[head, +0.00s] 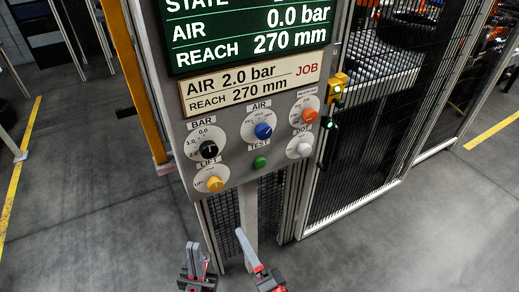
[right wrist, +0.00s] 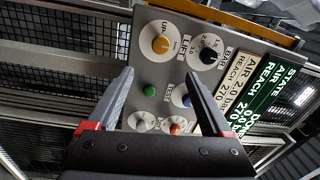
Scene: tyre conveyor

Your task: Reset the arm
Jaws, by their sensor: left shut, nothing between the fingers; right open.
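My left gripper (head: 194,247) is low in the head view, below the control panel, shut and empty. My right gripper (head: 242,236) is just right of it, also below the panel, with one long grey finger plain to see. In the right wrist view the right gripper (right wrist: 160,76) is open, its two fingers apart with nothing between them.
The panel carries a black knob (head: 208,149), a blue knob (head: 263,131), an orange-red knob (head: 309,115), a white knob (head: 304,149), a yellow knob (head: 215,183) and a green button (head: 260,162). A mesh fence (head: 350,170) stands to the right.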

